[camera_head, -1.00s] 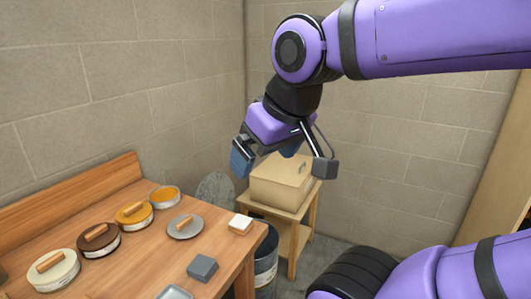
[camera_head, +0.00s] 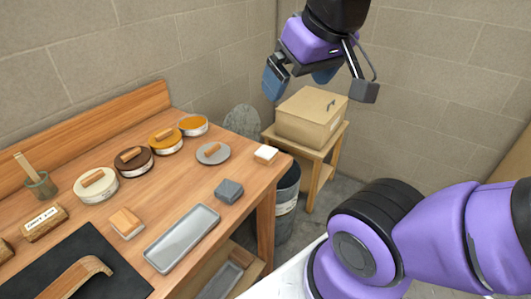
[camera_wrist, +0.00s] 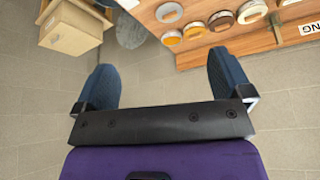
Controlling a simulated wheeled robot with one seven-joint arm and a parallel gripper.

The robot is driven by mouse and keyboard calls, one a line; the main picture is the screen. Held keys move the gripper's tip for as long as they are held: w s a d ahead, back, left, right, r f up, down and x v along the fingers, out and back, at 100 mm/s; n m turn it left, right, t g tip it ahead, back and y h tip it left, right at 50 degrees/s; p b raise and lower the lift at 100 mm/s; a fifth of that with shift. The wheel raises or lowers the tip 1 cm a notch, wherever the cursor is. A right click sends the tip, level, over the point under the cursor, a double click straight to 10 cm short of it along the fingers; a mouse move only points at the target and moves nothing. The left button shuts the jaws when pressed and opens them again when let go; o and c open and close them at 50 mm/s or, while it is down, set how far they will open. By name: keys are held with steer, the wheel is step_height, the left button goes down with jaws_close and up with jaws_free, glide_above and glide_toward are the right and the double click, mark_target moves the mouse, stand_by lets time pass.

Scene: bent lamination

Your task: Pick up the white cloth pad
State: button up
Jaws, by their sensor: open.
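My gripper (camera_head: 318,88) is open and empty, raised in the air to the right of the pad and well above bench height, in front of the cardboard-coloured box.
The bench (camera_head: 165,205) also holds a grey block (camera_head: 229,190), a grey tray (camera_head: 182,238), a grey disc lid (camera_head: 212,153) and several round tins. A box (camera_head: 311,115) sits on a side table. A bin (camera_head: 287,200) stands between bench and table.

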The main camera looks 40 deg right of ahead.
stand_by(0.4)
steer(key=m+g, duration=0.5)
steer(key=m, duration=2.7)
glide_above(267, 152)
step_height(267, 152, down, 28)
step_height(267, 152, down, 11)
steer(key=shift+w, duration=0.15)
